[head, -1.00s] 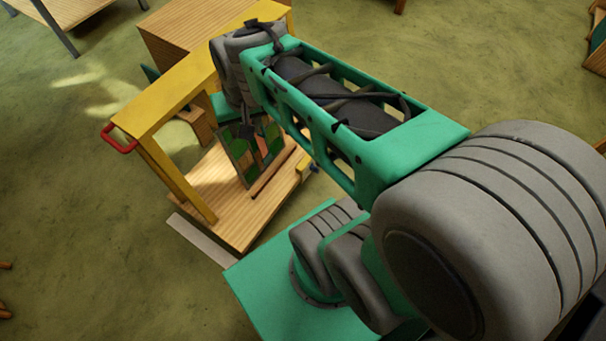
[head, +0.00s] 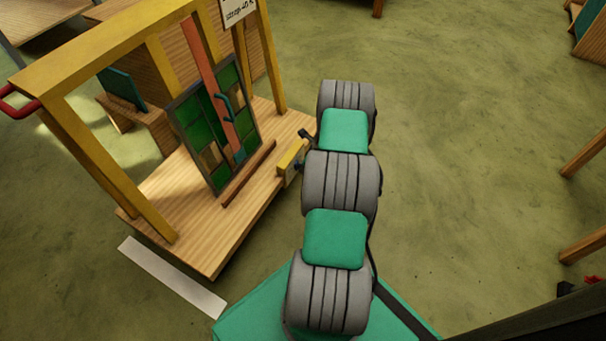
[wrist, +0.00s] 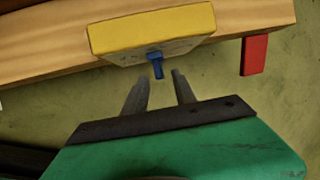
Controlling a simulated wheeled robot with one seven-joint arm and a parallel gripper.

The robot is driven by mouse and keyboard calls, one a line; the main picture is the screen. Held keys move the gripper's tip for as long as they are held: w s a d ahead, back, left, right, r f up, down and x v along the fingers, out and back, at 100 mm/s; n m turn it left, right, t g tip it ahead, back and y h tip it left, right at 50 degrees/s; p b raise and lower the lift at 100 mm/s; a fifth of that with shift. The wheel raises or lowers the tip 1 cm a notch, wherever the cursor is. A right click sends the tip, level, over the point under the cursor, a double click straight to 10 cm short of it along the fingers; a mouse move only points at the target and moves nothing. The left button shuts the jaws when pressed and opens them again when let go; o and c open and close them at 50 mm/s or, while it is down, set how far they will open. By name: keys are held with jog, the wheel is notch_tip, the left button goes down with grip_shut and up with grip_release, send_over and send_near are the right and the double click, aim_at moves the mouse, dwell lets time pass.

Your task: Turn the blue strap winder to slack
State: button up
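The blue strap winder (wrist: 155,62) sticks out from the face of a yellow block (wrist: 150,30) on the edge of the wooden cart deck. In the head view the winder (head: 298,166) is a small dark blue bit beside the yellow block (head: 291,157), close to my arm. My gripper (wrist: 159,79) is open in the wrist view, its two grey fingers pointing at the winder. The winder's near end shows in the gap between the fingertips, with no visible grip on it. Whether it lies between the fingers in depth, I cannot tell. My arm hides the gripper in the head view.
The cart's deck (head: 215,240) carries a leaded green panel (head: 195,122) with an orange strap (head: 203,62), under a yellow frame (head: 105,48). A red tab (wrist: 255,55) hangs right of the yellow block. A white strip (head: 172,276) lies on the floor.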

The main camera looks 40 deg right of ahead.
jog(key=b+x, duration=0.1)
jog(key=x, duration=0.3)
jog(key=shift+w+f, duration=0.15)
jog(key=shift+f, duration=0.1)
jog(key=shift+c, duration=0.4)
grip_shut()
